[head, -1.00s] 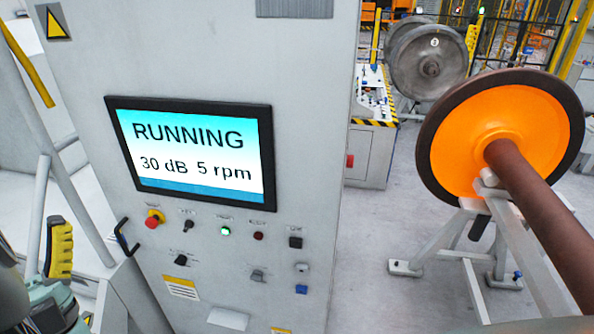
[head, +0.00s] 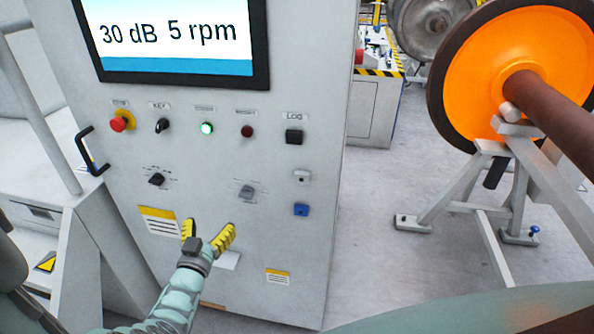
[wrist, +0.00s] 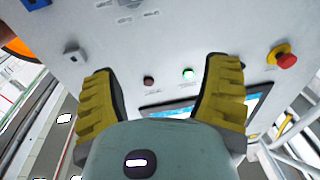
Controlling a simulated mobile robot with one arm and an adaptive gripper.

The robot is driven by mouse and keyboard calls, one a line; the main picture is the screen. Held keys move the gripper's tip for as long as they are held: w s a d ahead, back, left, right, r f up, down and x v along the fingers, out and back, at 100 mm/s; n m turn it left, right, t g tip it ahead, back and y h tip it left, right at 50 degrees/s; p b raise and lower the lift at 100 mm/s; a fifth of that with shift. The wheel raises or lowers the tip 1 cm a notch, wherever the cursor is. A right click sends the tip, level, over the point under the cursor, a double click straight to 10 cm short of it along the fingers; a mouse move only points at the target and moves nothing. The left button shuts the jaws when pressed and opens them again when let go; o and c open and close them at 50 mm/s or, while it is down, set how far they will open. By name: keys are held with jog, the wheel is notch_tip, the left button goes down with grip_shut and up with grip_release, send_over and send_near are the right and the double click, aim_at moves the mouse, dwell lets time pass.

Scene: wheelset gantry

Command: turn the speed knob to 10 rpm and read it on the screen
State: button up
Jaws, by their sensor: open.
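The screen (head: 175,38) on the grey cabinet shows "30 dB 5 rpm"; its upper part is cut off. Below the lamps are a black rotary knob (head: 156,179) on the left and a grey rotary knob (head: 246,191) on the right. Their labels are too small to read, so I cannot tell which sets speed. My gripper (head: 207,232) is open and empty, its yellow fingers below and between the two knobs. In the wrist view, the panel is upside down behind the open gripper (wrist: 165,72), with part of the screen (wrist: 258,103) low down.
The panel also has a red emergency stop (head: 122,121), a key switch (head: 162,126), a lit green lamp (head: 207,128) and a black LOG button (head: 294,136). A black handle (head: 88,152) sticks out at left. An orange wheel on a stand (head: 500,65) is at right.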

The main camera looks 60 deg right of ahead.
aim_at(244, 197)
notch_tip(244, 197, down, 4)
jog(key=s+d+g+b, duration=0.1)
jog(key=s+d+g, duration=0.1)
jog(key=shift+m, duration=0.4)
jog(key=b+x, duration=1.3)
jog(key=x, duration=0.1)
jog(key=shift+w+d+f+b, duration=0.1)
jog(key=shift+w+f+b, duration=0.1)
jog(key=shift+b, duration=0.2)
jog(key=shift+w+d+r+b, duration=0.2)
jog(key=shift+d+r+b, duration=0.05)
jog(key=shift+d+b, duration=0.35)
jog(key=shift+o, duration=0.3)
jog(key=shift+w, duration=0.1)
jog(key=c, duration=1.3)
jog(key=shift+o, duration=0.2)
